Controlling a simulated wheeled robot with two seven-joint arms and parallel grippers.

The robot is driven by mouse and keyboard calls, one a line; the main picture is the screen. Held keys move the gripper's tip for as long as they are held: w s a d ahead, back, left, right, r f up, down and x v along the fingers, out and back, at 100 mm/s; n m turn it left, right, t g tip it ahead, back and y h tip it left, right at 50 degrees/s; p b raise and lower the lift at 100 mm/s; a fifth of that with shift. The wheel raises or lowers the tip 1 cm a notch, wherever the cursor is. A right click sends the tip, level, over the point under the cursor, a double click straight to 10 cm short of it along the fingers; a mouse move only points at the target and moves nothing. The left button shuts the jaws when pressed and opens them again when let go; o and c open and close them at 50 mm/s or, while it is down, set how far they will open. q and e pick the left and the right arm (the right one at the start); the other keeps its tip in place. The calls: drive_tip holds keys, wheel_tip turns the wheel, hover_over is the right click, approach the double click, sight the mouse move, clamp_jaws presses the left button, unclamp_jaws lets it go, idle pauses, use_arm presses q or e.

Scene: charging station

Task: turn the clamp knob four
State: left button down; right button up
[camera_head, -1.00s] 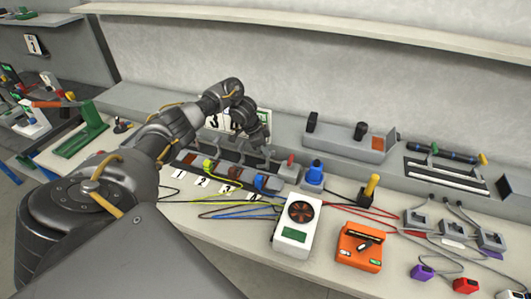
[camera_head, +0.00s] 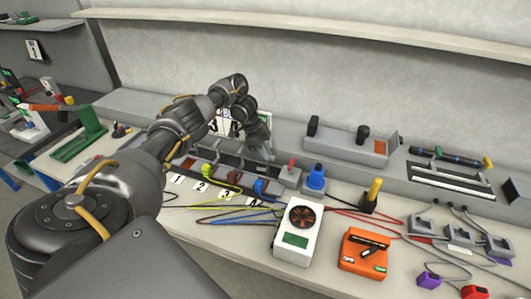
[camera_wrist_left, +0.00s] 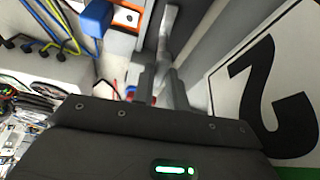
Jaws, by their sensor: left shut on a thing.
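The grey clamp block (camera_head: 288,178) stands on the bench, with number cards in front of it; the last card (camera_head: 254,202) is hard to read. A yellow-green plug (camera_head: 207,177) and a blue plug (camera_head: 260,186) sit along it. My left gripper (camera_head: 262,152) is over the right part of the block, by a grey upright clamp part. In the left wrist view, my left gripper (camera_wrist_left: 160,88) is shut on a narrow grey T-shaped clamp knob (camera_wrist_left: 169,22). The grip point is partly hidden in the head view. My right gripper is not in view.
A blue-topped post (camera_head: 316,178), a white meter with a fan (camera_head: 298,236) and an orange box (camera_head: 363,252) stand right of the block. Loose cables cross the bench front. A number panel (camera_wrist_left: 262,90) is close beside the gripper. The wall is behind.

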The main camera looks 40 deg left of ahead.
use_arm(q)
drive_tip(key=c, duration=1.4)
unclamp_jaws()
drive_tip(key=p+v, duration=0.2)
drive_tip(key=v, duration=0.9)
drive_tip(key=shift+p, duration=0.3)
drive_tip(key=shift+a+f, duration=0.1)
